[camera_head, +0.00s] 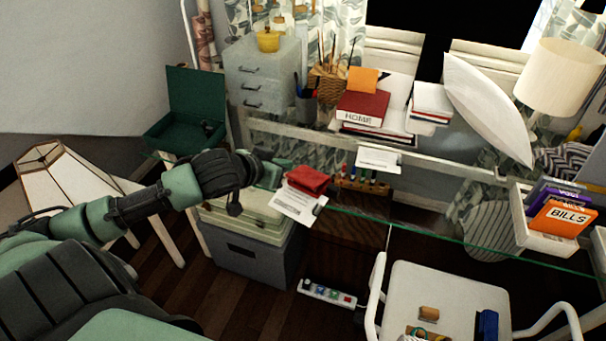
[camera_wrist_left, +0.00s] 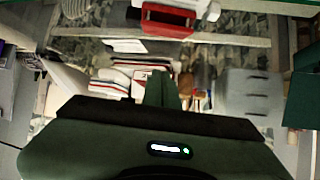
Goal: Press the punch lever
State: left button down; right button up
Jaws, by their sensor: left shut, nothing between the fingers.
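The red punch (camera_head: 307,180) sits near the front edge of the glass desk, with a white sheet of paper (camera_head: 297,204) at its front. It also shows in the left wrist view (camera_wrist_left: 168,20), at the top. My left gripper (camera_head: 278,173) is just left of the punch in the head view, shut and empty. Its closed fingers (camera_wrist_left: 162,90) show in the left wrist view, pointing toward the desk. I cannot tell whether they touch the punch. The lever is not clear as a separate part. My right gripper is not in view.
A pen holder (camera_head: 361,182) and a white card (camera_head: 379,160) are right of the punch. Books (camera_head: 360,110) and a grey drawer unit (camera_head: 262,75) stand behind. An open green box (camera_head: 196,100) is at left. A white chair (camera_head: 450,290) stands in front.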

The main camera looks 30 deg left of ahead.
pick_arm(q)
jog(key=p, duration=0.1)
send_over(301, 181)
jog(key=w, duration=0.1)
notch_tip(301, 181, down, 6)
jog(key=shift+w+r, duration=0.1)
jog(key=shift+r, duration=0.1)
jog(key=f, duration=0.1)
jog(key=s+f+p, duration=0.1)
jog(key=shift+s+f, duration=0.1)
jog(key=shift+f, duration=0.25)
jog(key=shift+s+a+f, duration=0.1)
jog(key=shift+s+f, duration=0.15)
jog(key=shift+f, duration=0.35)
